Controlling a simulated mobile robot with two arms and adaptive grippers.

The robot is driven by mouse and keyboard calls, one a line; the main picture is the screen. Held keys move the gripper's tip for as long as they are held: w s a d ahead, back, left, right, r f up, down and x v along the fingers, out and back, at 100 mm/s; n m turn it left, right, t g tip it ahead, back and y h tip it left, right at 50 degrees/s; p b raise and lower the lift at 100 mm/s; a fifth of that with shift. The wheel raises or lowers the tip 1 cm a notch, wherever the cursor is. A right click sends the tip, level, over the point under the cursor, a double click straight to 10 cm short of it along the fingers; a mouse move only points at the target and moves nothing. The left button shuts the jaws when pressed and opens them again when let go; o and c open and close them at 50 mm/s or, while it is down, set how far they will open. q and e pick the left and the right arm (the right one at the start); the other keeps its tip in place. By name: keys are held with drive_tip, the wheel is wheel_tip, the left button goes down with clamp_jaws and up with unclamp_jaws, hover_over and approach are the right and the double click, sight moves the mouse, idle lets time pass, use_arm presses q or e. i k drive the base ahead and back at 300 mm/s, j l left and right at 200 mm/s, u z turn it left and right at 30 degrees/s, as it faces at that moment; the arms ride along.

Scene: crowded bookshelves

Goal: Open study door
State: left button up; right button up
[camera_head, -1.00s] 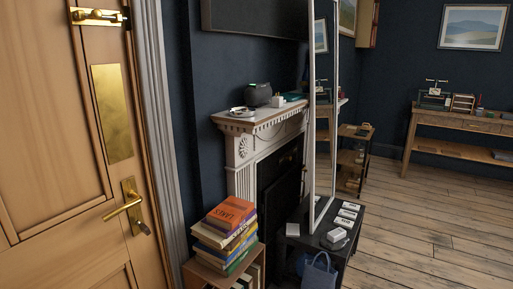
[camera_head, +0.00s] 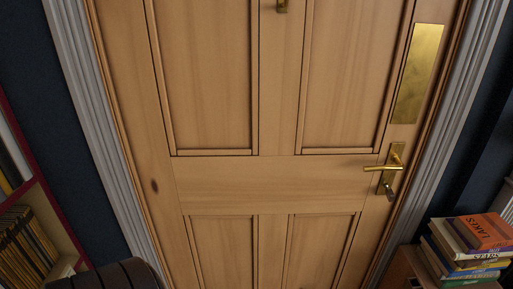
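The study door (camera_head: 275,180) is a panelled wooden door that fills most of the head view. It stands shut in its grey-white frame. A brass lever handle (camera_head: 383,168) sits on its right side, with a lock below it that seems to hold a key (camera_head: 387,189). A brass push plate (camera_head: 418,74) is above the handle. Another small brass fitting (camera_head: 283,5) shows at the top edge. Neither of my grippers is in view.
A stack of books (camera_head: 467,248) stands on a low wooden unit (camera_head: 405,268) right of the door, close to the frame. A bookshelf (camera_head: 52,222) with books is at the left edge. A dark rounded brown object (camera_head: 112,277) is at the bottom left.

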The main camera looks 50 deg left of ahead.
sight(252, 127)
drive_tip(key=u, duration=1.35)
